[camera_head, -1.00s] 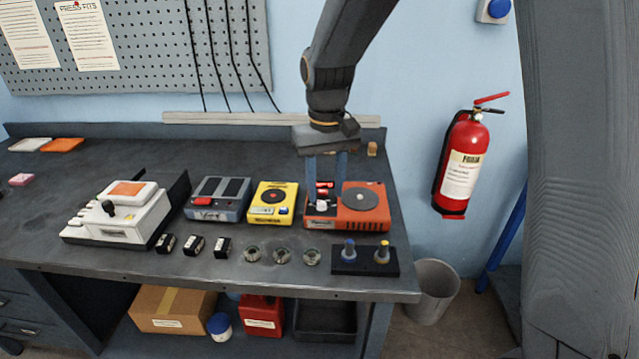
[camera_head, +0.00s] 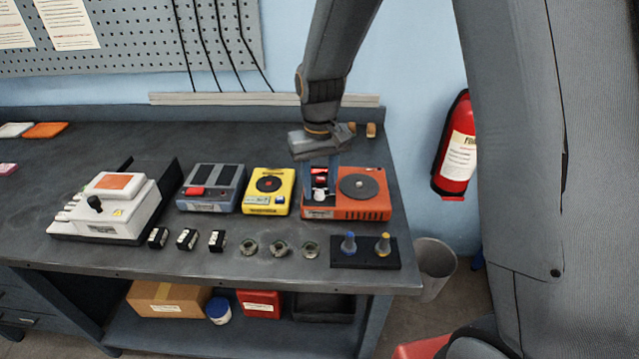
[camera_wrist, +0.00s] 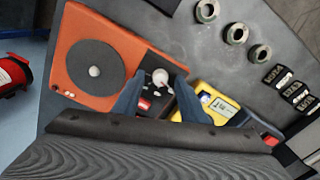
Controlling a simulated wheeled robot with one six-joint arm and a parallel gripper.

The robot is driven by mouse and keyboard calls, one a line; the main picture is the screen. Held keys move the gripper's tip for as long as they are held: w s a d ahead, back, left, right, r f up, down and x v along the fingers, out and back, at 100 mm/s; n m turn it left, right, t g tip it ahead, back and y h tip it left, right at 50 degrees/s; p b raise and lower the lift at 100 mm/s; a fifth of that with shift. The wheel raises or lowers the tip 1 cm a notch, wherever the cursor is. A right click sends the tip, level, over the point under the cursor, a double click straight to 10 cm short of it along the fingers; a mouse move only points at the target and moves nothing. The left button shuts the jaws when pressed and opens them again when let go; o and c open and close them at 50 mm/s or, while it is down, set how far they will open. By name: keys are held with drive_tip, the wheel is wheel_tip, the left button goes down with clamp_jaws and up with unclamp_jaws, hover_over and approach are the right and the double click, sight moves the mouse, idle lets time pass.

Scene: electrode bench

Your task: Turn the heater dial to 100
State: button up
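The heater is the orange box (camera_head: 372,211) with a round dark plate at the right end of the bench; in the wrist view it is the orange body (camera_wrist: 78,38) at upper left. Its small white dial (camera_head: 319,196) sits on the left part of its top, and shows in the wrist view (camera_wrist: 160,76) with a thin reddish mark. My gripper (camera_head: 320,192) points down over the dial. Its two blue fingers (camera_wrist: 160,80) stand on either side of the dial, open, with a visible gap. The dial's setting is too small to read.
A yellow device (camera_head: 268,204) stands close left of the heater, with a grey device (camera_head: 212,188) beyond it. In front are several metal rings (camera_head: 280,249) and a black holder (camera_head: 365,262) with two knobbed pegs. The bench's right edge is near the heater.

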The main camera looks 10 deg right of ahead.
drive_tip(key=shift+f, duration=0.25)
clamp_jaws()
drive_tip(key=m+p, duration=0.1)
drive_tip(key=m, duration=0.3)
drive_tip(key=shift+r+m, duration=0.1)
drive_tip(key=shift+m, duration=0.2)
drive_tip(key=shift+m+p, duration=0.6)
drive_tip(key=shift+m, duration=1.4)
drive_tip(key=shift+w, duration=0.1)
